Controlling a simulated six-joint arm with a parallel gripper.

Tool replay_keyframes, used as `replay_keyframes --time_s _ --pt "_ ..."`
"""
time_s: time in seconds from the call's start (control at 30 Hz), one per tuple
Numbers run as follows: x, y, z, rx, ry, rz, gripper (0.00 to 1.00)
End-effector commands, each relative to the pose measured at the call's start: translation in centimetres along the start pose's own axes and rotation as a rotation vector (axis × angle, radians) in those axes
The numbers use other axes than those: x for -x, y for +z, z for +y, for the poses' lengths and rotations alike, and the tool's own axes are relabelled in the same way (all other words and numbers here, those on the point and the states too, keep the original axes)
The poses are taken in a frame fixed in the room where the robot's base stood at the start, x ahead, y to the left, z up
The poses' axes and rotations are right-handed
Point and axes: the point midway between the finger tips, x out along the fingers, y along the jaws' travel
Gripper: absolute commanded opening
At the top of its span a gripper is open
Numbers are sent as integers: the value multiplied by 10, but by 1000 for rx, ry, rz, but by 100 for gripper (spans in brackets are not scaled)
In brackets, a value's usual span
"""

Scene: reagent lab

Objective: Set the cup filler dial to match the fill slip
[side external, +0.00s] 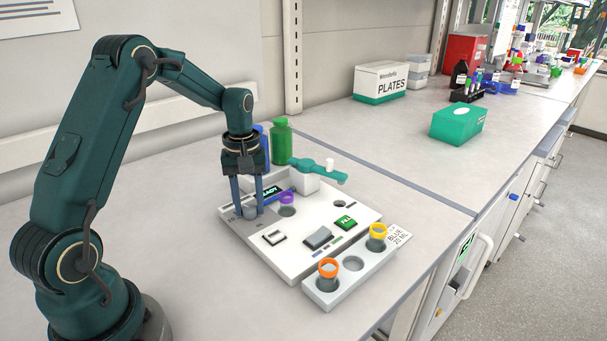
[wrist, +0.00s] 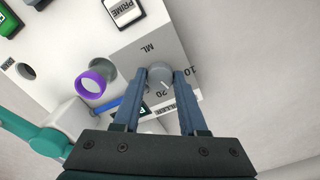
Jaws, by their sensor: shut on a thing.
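The cup filler (side external: 300,258) is a pale box with a grey dial panel at its left. My gripper (side external: 248,210) points down with its fingers closed on the sides of the grey dial (wrist: 158,76). In the wrist view, "ML", "10" and a partly covered number are printed around the dial; I cannot read its exact setting. The fill slip (side external: 398,238) reads "BLUE 20 ML" and lies at the filler's right. A purple-rimmed cup (wrist: 90,83) stands beside the dial panel. A small lit display (side external: 271,190) is partly hidden behind my gripper.
A rack (side external: 325,297) in front holds orange-rimmed (side external: 328,267) and yellow-rimmed (side external: 377,231) cups. A green button (side external: 345,222) and the PRIME switch (wrist: 124,12) are on the filler. A green bottle (side external: 281,143) and a teal arm (side external: 318,170) stand behind.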

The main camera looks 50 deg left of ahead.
Motion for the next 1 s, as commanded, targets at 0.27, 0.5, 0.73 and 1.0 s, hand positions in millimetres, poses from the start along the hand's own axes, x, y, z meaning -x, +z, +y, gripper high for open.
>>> replay_keyframes --time_s 0.27,0.5,0.73,1.0 --pt "0 -1 0 -257 1 5 0" --pt "0 -2 0 -446 1 6 0" --pt "0 -2 0 -567 0 6 0" --pt "0 -2 0 -630 1 7 0"
